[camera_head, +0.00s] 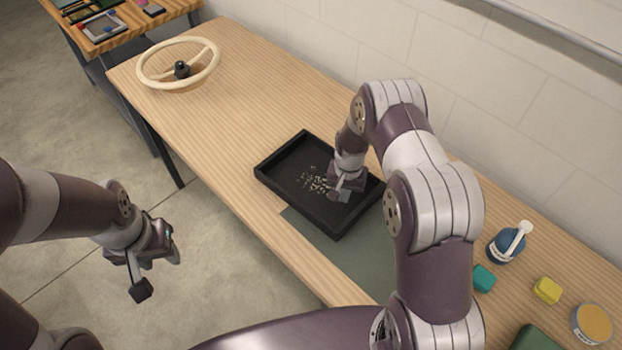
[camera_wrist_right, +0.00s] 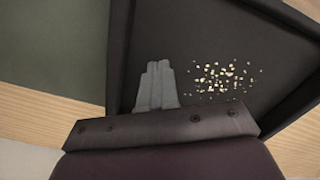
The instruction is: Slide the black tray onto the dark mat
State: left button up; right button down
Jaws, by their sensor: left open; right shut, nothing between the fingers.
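The black tray (camera_head: 283,160) lies on the wooden table with small pale bits scattered on its floor. Its near right part overlaps the edge of the dark mat (camera_head: 330,250); the rest is on bare wood. My right gripper (camera_head: 338,195) is shut and empty, down inside the tray at its right side. In the right wrist view the shut fingers (camera_wrist_right: 157,85) are over the tray floor, beside the pale bits (camera_wrist_right: 222,75); contact is unclear. The mat (camera_wrist_right: 55,45) shows beyond the tray wall. My left gripper (camera_head: 150,272) is open and empty, off the table's front.
A cream steering wheel (camera_head: 178,64) stands at the table's far left end. My right arm hides part of the mat.

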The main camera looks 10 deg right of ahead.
jog(key=shift+f+b, duration=0.75)
jog(key=shift+f, duration=0.3)
jog(key=shift+r, duration=0.2)
